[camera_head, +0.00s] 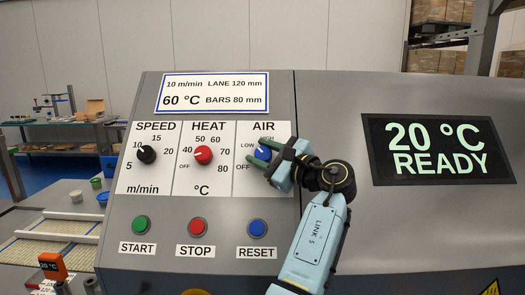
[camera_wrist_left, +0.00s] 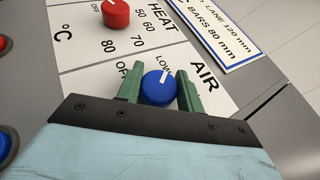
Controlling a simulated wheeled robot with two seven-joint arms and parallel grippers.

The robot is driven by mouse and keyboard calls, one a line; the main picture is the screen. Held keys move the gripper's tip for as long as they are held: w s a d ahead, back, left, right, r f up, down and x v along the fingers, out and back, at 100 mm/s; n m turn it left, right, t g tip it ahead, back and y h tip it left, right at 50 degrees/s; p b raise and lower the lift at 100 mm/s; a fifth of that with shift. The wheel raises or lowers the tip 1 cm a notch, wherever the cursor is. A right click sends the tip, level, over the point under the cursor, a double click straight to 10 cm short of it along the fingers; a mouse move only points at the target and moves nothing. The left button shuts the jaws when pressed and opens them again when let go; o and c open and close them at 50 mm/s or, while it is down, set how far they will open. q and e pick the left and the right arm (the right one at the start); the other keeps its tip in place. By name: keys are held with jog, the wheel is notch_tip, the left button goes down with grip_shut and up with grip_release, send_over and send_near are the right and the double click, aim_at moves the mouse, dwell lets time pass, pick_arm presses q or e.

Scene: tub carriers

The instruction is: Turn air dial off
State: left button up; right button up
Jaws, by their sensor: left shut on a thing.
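The blue air dial (camera_head: 263,153) is on the right of the control panel, under the word AIR. It also shows in the left wrist view (camera_wrist_left: 156,90), where its white mark points about at LOW, with OFF to the left of that. My left gripper (camera_head: 262,162) is shut on the dial, with one green finger on each side of it, as the left wrist view shows. In the head view the fingers and wrist hide part of the dial and its scale. My right gripper is in neither view.
The black speed dial (camera_head: 147,154) and red heat dial (camera_head: 203,155) are to the left. Start (camera_head: 141,224), stop (camera_head: 198,227) and reset (camera_head: 259,228) buttons are below. A display (camera_head: 436,150) reads 20 °C READY. An orange device (camera_head: 52,266) is at the lower left.

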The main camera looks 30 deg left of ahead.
pick_arm(q)
jog(key=shift+r+n+g+h+p, duration=0.25)
jog(key=shift+n+g+h+p, duration=0.35)
jog(key=shift+n+g, duration=0.5)
jog(key=n+g+h+p, duration=0.3)
jog(key=n+p, duration=0.1)
jog(key=p, duration=0.1)
jog(key=n+g+h+p, duration=0.2)
jog(key=n+h+p, duration=0.1)
jog(key=h+p, duration=0.1)
jog(key=shift+s+n+g+p, duration=0.1)
jog(key=shift+n+g+p, duration=0.3)
jog(key=shift+p, duration=0.2)
jog(key=shift+d+f+n+h+p, duration=0.1)
jog(key=shift+f+n+h+p, duration=0.05)
jog(key=shift+n+h+p, duration=0.3)
jog(key=shift+f+n+h+p, duration=0.2)
jog(key=shift+n+h+p, duration=0.2)
jog(key=shift+h, duration=0.45)
jog(key=o, duration=1)
jog(key=shift+n, duration=0.25)
